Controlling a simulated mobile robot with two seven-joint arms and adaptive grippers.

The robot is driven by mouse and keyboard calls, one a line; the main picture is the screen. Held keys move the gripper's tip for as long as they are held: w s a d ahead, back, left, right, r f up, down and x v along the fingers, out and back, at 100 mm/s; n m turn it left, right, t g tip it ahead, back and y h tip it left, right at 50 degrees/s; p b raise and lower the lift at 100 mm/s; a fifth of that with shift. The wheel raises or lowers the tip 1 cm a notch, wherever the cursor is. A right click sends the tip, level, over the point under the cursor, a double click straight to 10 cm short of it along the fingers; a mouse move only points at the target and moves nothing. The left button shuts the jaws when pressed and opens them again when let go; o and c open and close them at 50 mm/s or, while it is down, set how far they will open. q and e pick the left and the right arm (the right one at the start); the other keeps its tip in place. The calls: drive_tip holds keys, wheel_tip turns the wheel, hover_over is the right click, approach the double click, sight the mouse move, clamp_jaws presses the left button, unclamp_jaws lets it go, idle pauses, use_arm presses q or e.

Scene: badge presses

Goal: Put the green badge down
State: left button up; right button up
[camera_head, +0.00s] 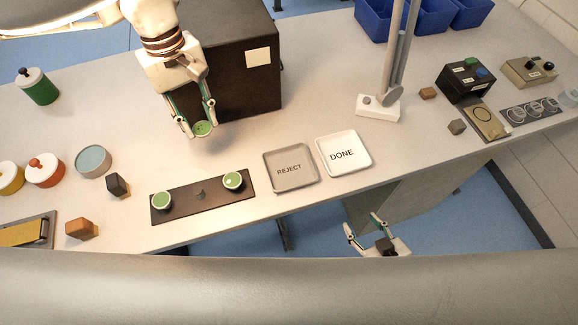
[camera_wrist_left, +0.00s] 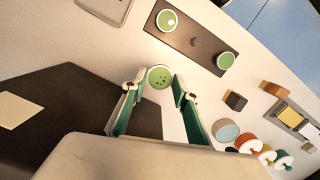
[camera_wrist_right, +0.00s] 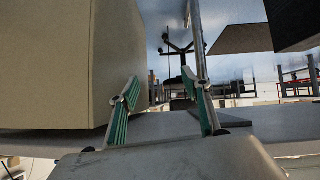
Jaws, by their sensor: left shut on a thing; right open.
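My left gripper (camera_head: 200,124) is shut on a green badge (camera_head: 202,129), above the table in front of a dark box. In the left wrist view the green badge (camera_wrist_left: 159,78) sits between the fingertips, dark dots on its face. Two other round green badges, a left one (camera_head: 161,201) and a right one (camera_head: 233,180), are on a dark strip (camera_head: 197,206) nearer the front edge. A grey REJECT tray (camera_head: 290,183) and a white DONE tray (camera_head: 344,167) lie right of the strip, both empty. My right gripper (camera_head: 363,223) is open and empty, beyond the table's front edge.
The dark box (camera_head: 235,85) stands behind my left gripper. A post on a white base (camera_head: 378,108) stands behind the DONE tray. Small blocks, tins and a grey round dish (camera_head: 93,161) are at left. Badge presses (camera_head: 465,77) are at right. Table between box and strip is clear.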

use_arm(q)
drive_tip(key=s+d+f+n+t, duration=0.1)
drive_tip(key=d+f+n, duration=0.1)
drive_tip(key=d+n, duration=0.85)
drive_tip(key=n+t+b, duration=0.1)
drive_tip(key=n+b, duration=0.1)
drive_tip(key=n, duration=0.8)
hover_over(290, 169)
drive_tip(key=f, duration=1)
drive_tip(key=shift+s+a, duration=0.2)
drive_tip(key=shift+f, duration=0.1)
drive_tip(key=shift+f, duration=0.1)
drive_tip(key=o, duration=1.1)
drive_tip(key=shift+o, duration=0.2)
wheel_tip(290, 169, up, 12)
drive_tip(key=s+a, duration=0.1)
drive_tip(key=shift+r+p, duration=0.2)
drive_tip(key=shift+p, duration=0.1)
